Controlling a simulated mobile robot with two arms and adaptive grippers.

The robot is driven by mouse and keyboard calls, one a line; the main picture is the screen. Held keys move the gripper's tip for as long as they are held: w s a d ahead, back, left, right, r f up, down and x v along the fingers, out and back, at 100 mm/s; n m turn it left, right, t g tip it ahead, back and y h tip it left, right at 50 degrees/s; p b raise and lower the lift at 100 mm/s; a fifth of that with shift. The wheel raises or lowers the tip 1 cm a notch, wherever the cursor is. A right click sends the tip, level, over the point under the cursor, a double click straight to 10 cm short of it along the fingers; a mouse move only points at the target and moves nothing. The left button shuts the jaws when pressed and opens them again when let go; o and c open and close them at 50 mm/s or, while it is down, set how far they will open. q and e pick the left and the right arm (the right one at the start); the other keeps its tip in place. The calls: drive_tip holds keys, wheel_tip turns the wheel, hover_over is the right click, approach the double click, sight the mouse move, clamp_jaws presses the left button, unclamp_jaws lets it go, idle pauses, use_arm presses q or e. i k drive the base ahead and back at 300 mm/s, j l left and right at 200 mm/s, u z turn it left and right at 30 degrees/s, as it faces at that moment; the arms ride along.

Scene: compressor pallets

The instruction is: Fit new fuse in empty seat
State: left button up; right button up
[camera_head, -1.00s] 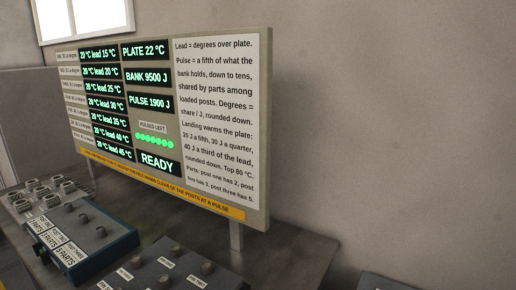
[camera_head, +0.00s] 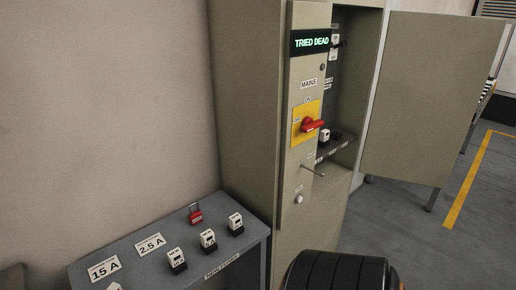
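Three white-and-black fuses stand in a row on the grey bench top (camera_head: 130,262): a near one (camera_head: 177,261), a middle one (camera_head: 208,240) and a far one (camera_head: 236,224). The bench's front label seems to read "new fuses". The tall beige cabinet (camera_head: 245,120) stands open at its right part. Inside, a white fuse-like piece (camera_head: 325,135) stands on a low shelf, with a dark shape (camera_head: 337,139) beside it. Another white piece (camera_head: 336,41) is higher up. I cannot tell which seat is empty. Neither gripper is in view.
Cards (camera_head: 104,268) on the bench read 15 A and 2.5 A. A red padlock (camera_head: 196,215) lies behind them. The cabinet's red mains handle (camera_head: 313,126) sits below a display (camera_head: 311,42) reading "TRIED DEAD".

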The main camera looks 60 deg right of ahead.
sight(234, 221)
drive_tip(key=z, duration=1.85)
